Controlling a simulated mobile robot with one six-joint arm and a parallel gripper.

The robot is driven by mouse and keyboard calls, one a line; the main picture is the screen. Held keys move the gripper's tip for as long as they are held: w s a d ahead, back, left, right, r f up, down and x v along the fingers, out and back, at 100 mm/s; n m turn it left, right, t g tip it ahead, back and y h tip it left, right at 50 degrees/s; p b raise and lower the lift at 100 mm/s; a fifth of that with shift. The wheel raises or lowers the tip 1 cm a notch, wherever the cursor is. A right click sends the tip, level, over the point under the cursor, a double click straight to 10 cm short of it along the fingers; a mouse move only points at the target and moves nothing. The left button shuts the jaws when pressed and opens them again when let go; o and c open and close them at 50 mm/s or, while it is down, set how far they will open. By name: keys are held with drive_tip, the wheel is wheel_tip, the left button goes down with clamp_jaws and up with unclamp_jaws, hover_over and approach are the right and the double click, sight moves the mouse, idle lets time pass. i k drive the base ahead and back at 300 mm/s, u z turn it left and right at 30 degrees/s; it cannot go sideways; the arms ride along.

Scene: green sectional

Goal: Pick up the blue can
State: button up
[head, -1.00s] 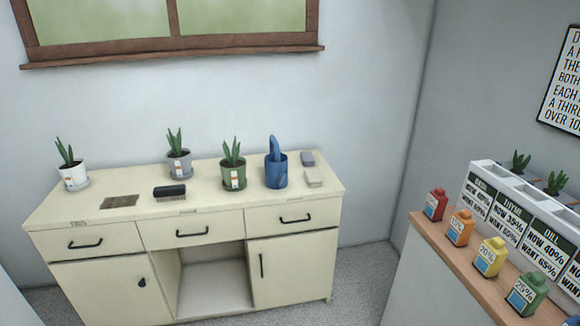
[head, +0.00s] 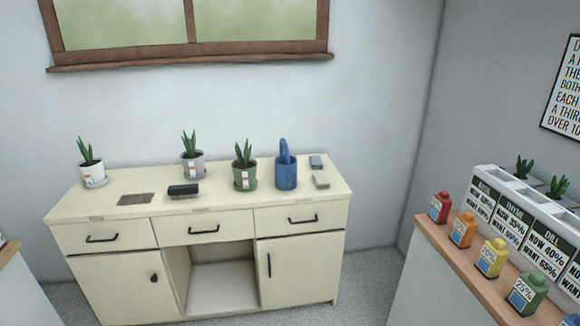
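A blue can (head: 286,176) stands upright on the cream cabinet (head: 100,206) against the back wall. A rounded blue part rises from its top; I cannot tell if it is a handle or a spout. My gripper is not in view.
A white pot (head: 94,175), a grey pot (head: 193,166), a dark brush (head: 183,191), a brown mat (head: 136,199) and a grey block (head: 316,161) are on the cabinet. A wood-topped counter (head: 450,262) with coloured bottles stands at right. Grey floor shows between them.

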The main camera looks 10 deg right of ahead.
sight(285, 164)
drive_tip(key=u, duration=0.1)
drive_tip(key=i, duration=0.95)
drive_tip(key=z, duration=0.75)
drive_tip(key=i, duration=0.55)
drive_tip(key=u, duration=0.1)
